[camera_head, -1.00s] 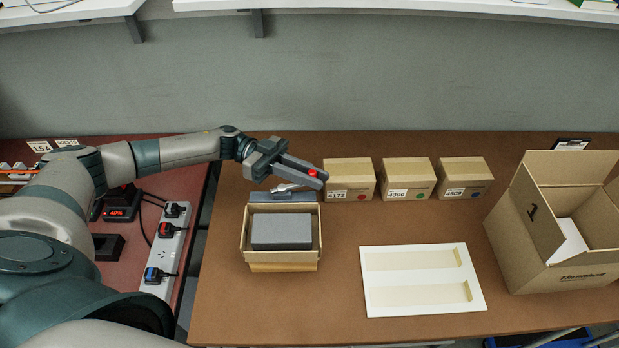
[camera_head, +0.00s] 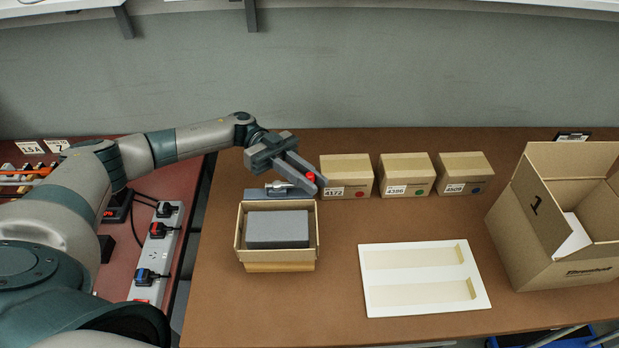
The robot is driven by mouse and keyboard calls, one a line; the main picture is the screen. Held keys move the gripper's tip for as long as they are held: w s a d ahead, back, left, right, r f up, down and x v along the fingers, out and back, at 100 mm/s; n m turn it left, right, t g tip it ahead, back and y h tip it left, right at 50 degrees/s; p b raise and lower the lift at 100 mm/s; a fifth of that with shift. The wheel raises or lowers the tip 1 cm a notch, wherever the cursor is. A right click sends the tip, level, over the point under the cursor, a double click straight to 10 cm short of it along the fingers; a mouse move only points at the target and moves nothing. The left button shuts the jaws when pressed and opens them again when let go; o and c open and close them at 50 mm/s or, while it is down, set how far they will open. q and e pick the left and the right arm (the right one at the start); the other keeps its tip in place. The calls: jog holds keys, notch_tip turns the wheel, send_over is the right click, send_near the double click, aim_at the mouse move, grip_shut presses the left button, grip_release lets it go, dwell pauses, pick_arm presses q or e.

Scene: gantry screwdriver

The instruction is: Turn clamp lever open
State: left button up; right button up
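The clamp's blue-grey base (camera_head: 256,194) sits behind an open cardboard box holding a grey block. Its silvery lever (camera_head: 281,184) lies low on the base, and a red knob (camera_head: 310,176) shows to the right. My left gripper (camera_head: 320,184) reaches in from the left above the clamp, with its two fingers pointing down to the right. The red knob shows at the fingers, near their tips. The fingers hide part of the lever, and I cannot tell whether they press on the knob. My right gripper is out of view.
The open box (camera_head: 240,246) with the grey block (camera_head: 277,230) stands in front of the clamp. Several small labelled cartons (camera_head: 347,174) stand to the right. A white tray (camera_head: 388,303) and a large open carton (camera_head: 546,246) are further right. The brown table is clear at front left.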

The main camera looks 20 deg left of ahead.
pick_arm(q)
jog(key=o, duration=0.4)
jog(key=shift+c, duration=0.2)
